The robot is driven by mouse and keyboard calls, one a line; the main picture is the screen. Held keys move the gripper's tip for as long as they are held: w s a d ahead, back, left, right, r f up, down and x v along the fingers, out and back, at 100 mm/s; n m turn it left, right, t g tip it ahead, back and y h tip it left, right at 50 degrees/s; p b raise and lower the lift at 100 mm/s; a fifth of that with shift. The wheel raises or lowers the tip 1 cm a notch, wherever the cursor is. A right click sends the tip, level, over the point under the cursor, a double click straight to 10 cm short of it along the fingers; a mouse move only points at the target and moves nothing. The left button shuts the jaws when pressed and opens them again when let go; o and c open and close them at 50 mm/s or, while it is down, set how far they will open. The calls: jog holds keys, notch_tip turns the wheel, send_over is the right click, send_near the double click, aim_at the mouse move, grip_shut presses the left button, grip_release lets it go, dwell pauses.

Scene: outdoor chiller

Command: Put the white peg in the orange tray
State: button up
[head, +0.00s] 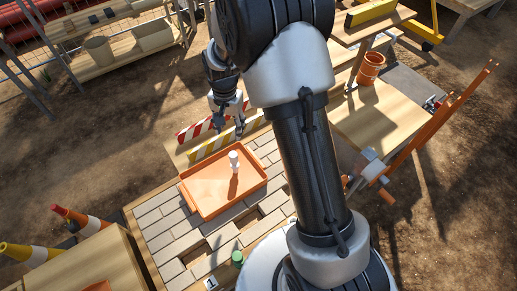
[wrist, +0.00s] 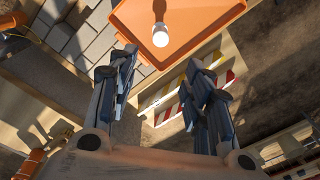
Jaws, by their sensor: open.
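The white peg (head: 234,161) stands upright inside the orange tray (head: 205,190), right of its middle in the head view. In the wrist view the peg (wrist: 160,36) shows near the top, within the orange tray (wrist: 203,22). My gripper (head: 229,132) is above and beyond the tray's far edge in the head view, apart from the peg. In the wrist view its two fingers (wrist: 167,83) are spread with nothing between them. Part of the tray is cut off at the top of the wrist view.
The tray lies on a table of grey bricks (head: 160,238). Striped barriers, red-white (head: 197,130) and yellow-white (head: 207,147), stand behind it. A small green object (head: 238,258) is at the table's near edge. Traffic cones (head: 82,219) stand left. An orange bucket (head: 371,68) stands at the upper right.

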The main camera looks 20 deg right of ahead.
jog(key=s+r+n+t, duration=0.1)
jog(key=s+r+n, duration=0.1)
jog(key=s+r, duration=0.5)
jog(key=s+r+n+t, duration=0.15)
jog(key=s+r, duration=0.25)
jog(key=r, duration=0.6)
jog(key=s+r+n, duration=0.2)
jog(key=s, duration=0.6)
jog(key=s+r+n+t, duration=0.1)
jog(key=s+r+n, duration=0.2)
jog(key=s, duration=0.6)
jog(key=shift+r, duration=0.25)
jog(key=shift+t, duration=0.25)
